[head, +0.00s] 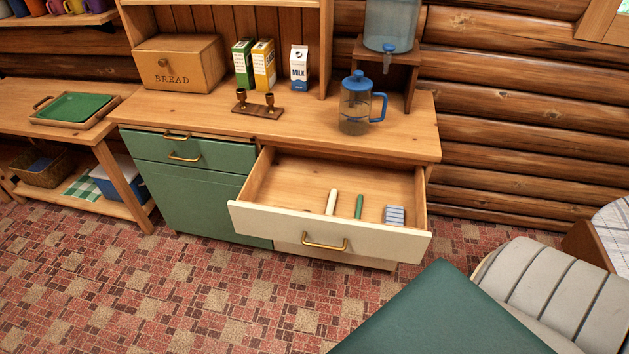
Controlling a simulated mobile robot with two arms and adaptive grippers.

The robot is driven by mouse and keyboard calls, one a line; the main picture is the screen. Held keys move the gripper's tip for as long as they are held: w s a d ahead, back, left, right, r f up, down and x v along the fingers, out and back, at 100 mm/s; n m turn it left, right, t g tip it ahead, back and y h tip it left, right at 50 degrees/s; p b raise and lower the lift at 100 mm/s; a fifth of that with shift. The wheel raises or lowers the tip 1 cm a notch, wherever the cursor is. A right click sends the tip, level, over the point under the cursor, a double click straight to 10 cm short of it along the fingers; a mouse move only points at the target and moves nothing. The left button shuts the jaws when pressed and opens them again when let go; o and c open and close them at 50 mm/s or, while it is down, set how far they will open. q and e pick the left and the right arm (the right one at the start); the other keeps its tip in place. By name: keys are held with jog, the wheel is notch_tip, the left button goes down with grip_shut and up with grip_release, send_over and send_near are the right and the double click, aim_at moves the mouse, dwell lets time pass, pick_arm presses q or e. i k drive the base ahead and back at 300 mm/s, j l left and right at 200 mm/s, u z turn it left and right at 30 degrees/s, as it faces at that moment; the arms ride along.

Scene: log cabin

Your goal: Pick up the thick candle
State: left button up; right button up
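The open drawer (240,217) has a cream front with a brass handle and holds several small items. A cream candle-like stick (332,201) lies in it, left of a thinner green stick (359,206). The cream one looks the thicker of the two. Both lie lengthwise, apart from each other. A small blue-and-white striped packet (395,215) lies to their right. The drawer front hides the near ends slightly. Neither of my grippers shows in the head view.
A wooden holder with two dark cups (257,110), a blue-lidded pitcher (356,115), cartons (264,65) and a bread box (180,65) stand on the counter. A green flat surface (440,315) and grey padded seat (560,290) occupy the lower right. Floor at lower left is clear.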

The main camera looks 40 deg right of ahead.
aim_at(332, 199)
jog(key=i+z, duration=0.6)
jog(key=z, duration=0.2)
jog(key=i+j+z, duration=0.2)
jog(key=z, duration=0.25)
jog(key=i, duration=0.1)
